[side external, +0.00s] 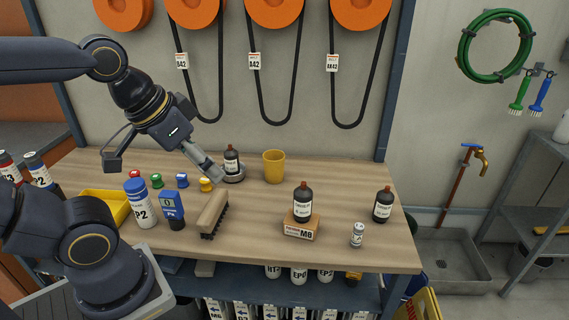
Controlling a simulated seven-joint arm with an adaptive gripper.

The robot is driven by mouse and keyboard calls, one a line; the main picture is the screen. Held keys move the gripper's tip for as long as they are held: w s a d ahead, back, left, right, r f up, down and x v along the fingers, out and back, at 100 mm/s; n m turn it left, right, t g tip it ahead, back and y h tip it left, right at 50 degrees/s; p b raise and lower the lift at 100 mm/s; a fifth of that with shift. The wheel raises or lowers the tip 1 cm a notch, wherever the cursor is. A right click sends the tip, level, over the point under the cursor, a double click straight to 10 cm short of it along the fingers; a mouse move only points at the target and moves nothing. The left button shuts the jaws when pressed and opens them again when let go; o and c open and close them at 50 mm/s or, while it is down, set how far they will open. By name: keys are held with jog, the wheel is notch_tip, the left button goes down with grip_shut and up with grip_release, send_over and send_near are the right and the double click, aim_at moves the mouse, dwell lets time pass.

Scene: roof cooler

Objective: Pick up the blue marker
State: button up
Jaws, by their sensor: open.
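My gripper (215,174) points down and to the right over the back middle of the wooden bench. It is open, though the gap between its fingers is hard to see here. Its tip is close to a brown bottle (231,160) standing in a round dish (234,177); I cannot tell whether they touch. I cannot clearly pick out a blue marker.
A yellow cup (274,166) stands right of my gripper. A brush (214,214), a bottle on a block (302,228), a small vial (357,235) and another bottle (383,204) stand along the bench. A yellow tray (112,203) lies left. Belts (333,95) hang behind.

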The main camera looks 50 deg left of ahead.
jog(key=w+a+r+n+h, duration=0.15)
jog(key=w+a+n, duration=0.35)
jog(key=n, duration=0.5)
jog(key=w+a+r+n+y, duration=0.1)
jog(key=w+a+r+n, duration=0.3)
jog(key=n, duration=0.7)
jog(key=n+g, duration=0.4)
jog(key=n, duration=1.1)
send_over(181, 176)
jog(key=s, duration=0.1)
jog(key=f, duration=2.6)
jog(key=shift+s+a+f, duration=0.2)
jog(key=shift+a+f, duration=0.05)
jog(key=shift+f, duration=0.15)
jog(key=f, duration=0.2)
jog(key=w+f, duration=0.1)
jog(key=f, duration=0.2)
jog(key=shift+w+d+f, duration=0.15)
jog(key=shift+w+f, duration=0.1)
jog(key=shift+f, duration=0.1)
